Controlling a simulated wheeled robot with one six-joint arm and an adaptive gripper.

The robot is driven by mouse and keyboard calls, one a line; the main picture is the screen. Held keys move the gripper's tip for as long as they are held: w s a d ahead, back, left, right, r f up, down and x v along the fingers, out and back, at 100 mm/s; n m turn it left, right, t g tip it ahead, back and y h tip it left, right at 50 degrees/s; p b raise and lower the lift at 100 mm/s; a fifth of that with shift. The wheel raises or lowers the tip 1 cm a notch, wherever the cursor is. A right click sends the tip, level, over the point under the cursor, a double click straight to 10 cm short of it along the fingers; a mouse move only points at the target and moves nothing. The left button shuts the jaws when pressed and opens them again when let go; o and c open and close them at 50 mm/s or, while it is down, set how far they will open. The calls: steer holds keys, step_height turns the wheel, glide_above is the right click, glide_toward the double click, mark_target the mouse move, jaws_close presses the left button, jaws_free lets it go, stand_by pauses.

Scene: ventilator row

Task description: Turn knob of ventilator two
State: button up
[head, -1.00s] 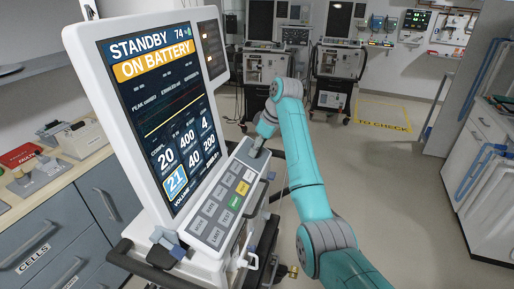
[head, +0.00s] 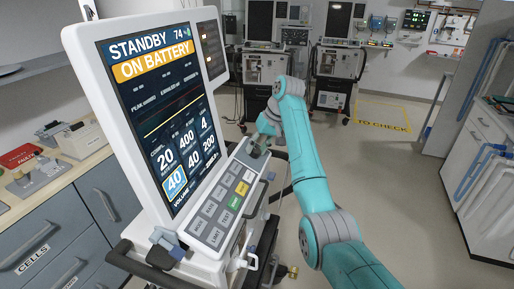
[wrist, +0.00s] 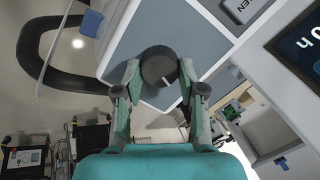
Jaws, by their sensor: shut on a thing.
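The ventilator (head: 150,90) close in front of me has a big screen reading "STANDBY", "ON BATTERY", with a highlighted tile at the lower left showing 40. Its slanted key panel (head: 225,205) lies below the screen. My gripper (head: 259,145) is at the panel's far upper end. In the wrist view the dark round knob (wrist: 157,66) has a pale mark pointing to the lower right. My gripper there (wrist: 159,75) has one finger on each side of the knob and is shut on it. In the head view the knob is mostly hidden by the gripper.
Two more ventilators (head: 266,75) (head: 338,75) stand at the back wall. A counter with drawers (head: 50,235) is at the left, a white cabinet (head: 480,175) at the right. Open floor (head: 400,190) lies between, with a yellow "TO CHECK" marking (head: 383,123).

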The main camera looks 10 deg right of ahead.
steer(key=shift+m, duration=1)
steer(key=o, duration=1.1)
steer(key=shift+o, duration=0.2)
